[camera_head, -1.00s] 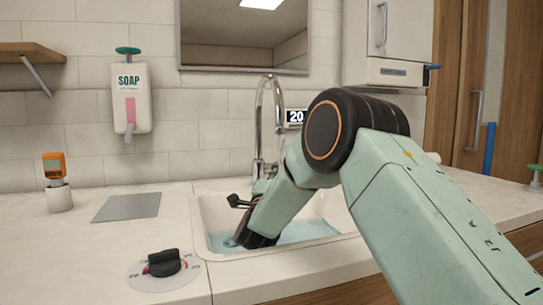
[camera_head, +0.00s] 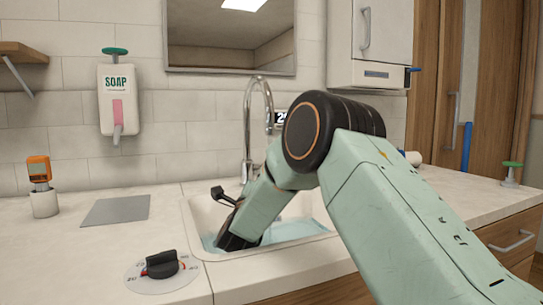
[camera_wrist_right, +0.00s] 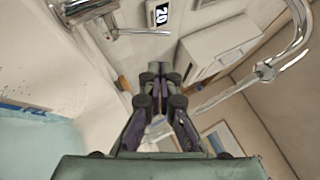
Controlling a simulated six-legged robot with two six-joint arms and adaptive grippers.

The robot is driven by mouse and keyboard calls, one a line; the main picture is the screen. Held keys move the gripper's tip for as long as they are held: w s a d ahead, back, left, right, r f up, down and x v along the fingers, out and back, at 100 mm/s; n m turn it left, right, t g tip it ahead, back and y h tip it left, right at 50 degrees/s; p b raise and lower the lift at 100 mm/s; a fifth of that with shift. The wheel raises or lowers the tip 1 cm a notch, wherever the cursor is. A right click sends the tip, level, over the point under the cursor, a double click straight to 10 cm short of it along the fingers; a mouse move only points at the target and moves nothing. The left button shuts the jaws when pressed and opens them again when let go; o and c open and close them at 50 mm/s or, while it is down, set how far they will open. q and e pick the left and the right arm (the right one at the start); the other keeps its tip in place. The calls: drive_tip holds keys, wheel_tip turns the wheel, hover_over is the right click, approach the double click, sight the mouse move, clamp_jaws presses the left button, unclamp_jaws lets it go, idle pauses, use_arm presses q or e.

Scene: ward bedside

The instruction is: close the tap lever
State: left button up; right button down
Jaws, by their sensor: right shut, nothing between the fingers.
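The chrome tap (camera_head: 249,125) stands behind the sink, its tall spout curving over; my right arm covers part of its lower body. In the right wrist view, a chrome tap part (camera_wrist_right: 90,12) with a thin bar (camera_wrist_right: 145,32) shows at upper left, probably the lever. The curved spout (camera_wrist_right: 296,40) is at right. My right gripper (camera_wrist_right: 153,70) is shut and empty, its fingers below and apart from the bar in the picture. In the head view its fingers are not clearly visible; my wrist is low over the sink. My left gripper is out of view.
The sink (camera_head: 192,228) holds bluish water. A black knob (camera_head: 162,264), grey plate (camera_head: 115,210) and orange device in a cup (camera_head: 42,187) are on the counter at left. A soap dispenser (camera_head: 118,95) and a cabinet (camera_head: 370,45) hang on the wall.

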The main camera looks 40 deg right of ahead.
drive_tip(key=b+x, duration=0.2)
drive_tip(key=x, duration=0.7)
drive_tip(key=shift+w+d, duration=0.2)
drive_tip(key=shift+w, duration=0.05)
drive_tip(key=shift+r, duration=0.15)
drive_tip(key=shift+w+r+n+y+p, duration=0.1)
drive_tip(key=shift+r+n+y+p, duration=0.2)
drive_tip(key=shift+p, duration=0.4)
drive_tip(key=w+r+n+y+p, duration=0.1)
drive_tip(key=p, duration=0.3)
drive_tip(key=w+d+r+n+g+y+p, duration=0.1)
drive_tip(key=w+y+p, duration=0.1)
drive_tip(key=p, duration=0.3)
drive_tip(key=shift+n, duration=0.4)
drive_tip(key=shift+w+r, duration=0.1)
drive_tip(key=shift+w, duration=0.15)
